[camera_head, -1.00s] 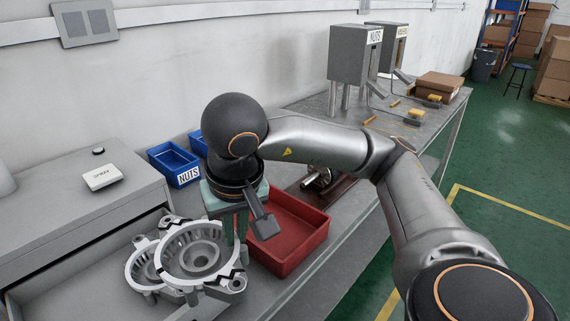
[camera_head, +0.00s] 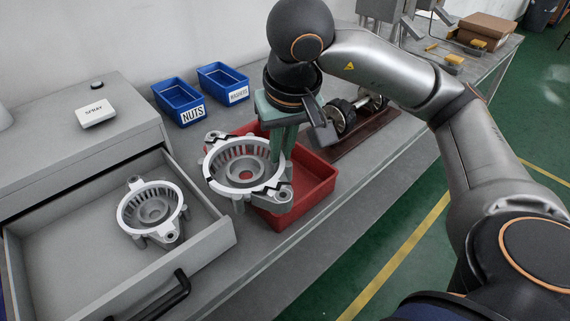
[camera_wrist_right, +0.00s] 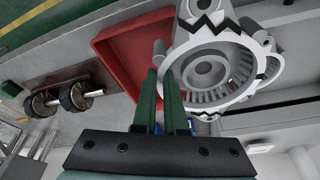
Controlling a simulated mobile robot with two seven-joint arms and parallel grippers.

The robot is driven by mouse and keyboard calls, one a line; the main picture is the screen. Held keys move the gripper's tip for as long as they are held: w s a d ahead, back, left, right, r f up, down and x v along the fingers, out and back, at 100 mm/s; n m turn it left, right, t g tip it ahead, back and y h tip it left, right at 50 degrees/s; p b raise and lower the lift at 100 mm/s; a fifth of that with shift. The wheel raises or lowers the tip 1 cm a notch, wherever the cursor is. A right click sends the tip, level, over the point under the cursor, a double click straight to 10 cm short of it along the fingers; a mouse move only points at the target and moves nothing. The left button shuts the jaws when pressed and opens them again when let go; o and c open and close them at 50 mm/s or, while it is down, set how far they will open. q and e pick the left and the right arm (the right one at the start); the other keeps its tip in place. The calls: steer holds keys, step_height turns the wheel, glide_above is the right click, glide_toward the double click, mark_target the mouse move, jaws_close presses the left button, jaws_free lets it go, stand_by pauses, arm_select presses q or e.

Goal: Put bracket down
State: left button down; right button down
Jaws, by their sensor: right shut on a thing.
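My right gripper (camera_head: 277,150) is shut on a grey metal bracket (camera_head: 222,168), a ring-shaped housing with slots and lugs. It grips the bracket's right side. The bracket hangs over the left part of the red tray (camera_head: 318,190), with its left edge past the tray's wall. Whether it touches anything below cannot be told. The right wrist view shows the finger tips (camera_wrist_right: 166,76) at the rim of the bracket (camera_wrist_right: 232,52). A second, similar bracket (camera_head: 139,208) lies in the open drawer (camera_head: 75,235). My left gripper is not in view.
Blue bins labelled NUTS (camera_head: 181,102) and WASHERS (camera_head: 224,84) stand behind the red tray. A shaft with dark rotor parts (camera_head: 343,119) lies on a brown board right of it. Bench (camera_head: 262,245) is clear in front.

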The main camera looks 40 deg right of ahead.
steer(key=w+d+f, duration=0.2)
steer(key=d, duration=0.1)
steer(key=w+d+f+b, duration=0.1)
steer(key=w+d+f, duration=0.4)
steer(key=d+f, duration=0.1)
steer(key=shift+w+b, duration=0.3)
steer(key=shift+b, duration=0.1)
steer(key=shift+w+d+f, duration=0.25)
steer(key=shift+f, duration=0.25)
steer(key=shift+s+x, duration=0.15)
steer(key=shift+x, duration=0.7)
steer(key=shift+s+x, duration=0.15)
steer(key=shift+x, duration=0.7)
steer(key=shift+f, duration=0.1)
steer(key=shift+f, duration=0.15)
steer(key=c, duration=1.4)
jaws_free()
steer(key=shift+o, duration=0.8)
